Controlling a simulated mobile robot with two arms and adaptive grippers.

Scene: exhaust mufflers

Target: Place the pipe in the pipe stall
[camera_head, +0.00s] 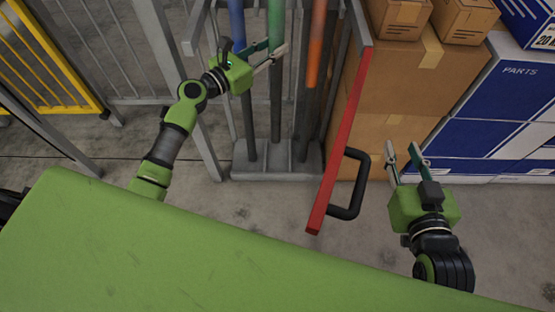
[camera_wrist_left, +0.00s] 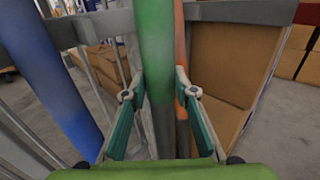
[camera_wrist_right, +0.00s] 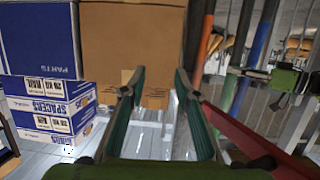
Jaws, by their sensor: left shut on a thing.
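A green pipe (camera_head: 275,22) with a dark lower part stands upright in the pipe stall (camera_head: 240,160), between a blue pipe (camera_head: 237,25) and an orange pipe (camera_head: 317,45). My left gripper (camera_head: 270,56) is shut on the green pipe. In the left wrist view the green pipe (camera_wrist_left: 157,45) runs between the fingers (camera_wrist_left: 160,95). The pipe's foot appears at the stall's grey base; whether it touches is unclear. My right gripper (camera_head: 401,152) is open and empty, right of the stall. In the right wrist view its fingers (camera_wrist_right: 156,90) are apart.
A red bar (camera_head: 342,140) with a black handle (camera_head: 357,185) stands at the stall's right side, between my grippers. Cardboard boxes (camera_head: 410,75) and blue-white boxes (camera_head: 480,115) are stacked at right. A yellow barrier (camera_head: 45,55) is at far left.

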